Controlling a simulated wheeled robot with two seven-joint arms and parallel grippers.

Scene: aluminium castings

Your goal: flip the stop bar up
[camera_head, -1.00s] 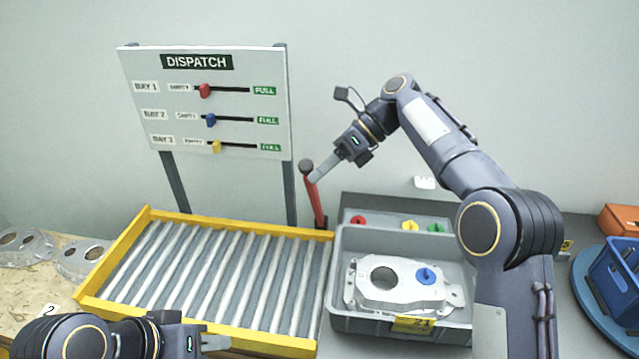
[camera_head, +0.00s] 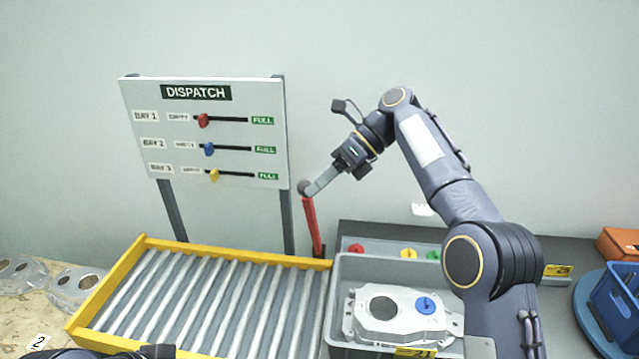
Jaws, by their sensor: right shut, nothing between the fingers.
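The red stop bar (camera_head: 312,226) stands nearly upright, leaning slightly left, at the back right corner of the yellow-framed roller conveyor (camera_head: 137,245). A dark round knob (camera_head: 304,187) is at its top. My right gripper (camera_head: 313,188) is shut, with its fingertips at the knob, coming from the upper right. They appear to touch it, but the exact contact is hard to tell. Of my left arm only a dark part shows at the bottom left edge, and its gripper is out of view.
A grey crate (camera_head: 337,300) right of the conveyor holds an aluminium casting (camera_head: 440,322) with a blue knob. The dispatch board (camera_head: 220,130) with sliders stands behind the conveyor. A blue basket (camera_head: 622,300) is at far right. The rollers are bare.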

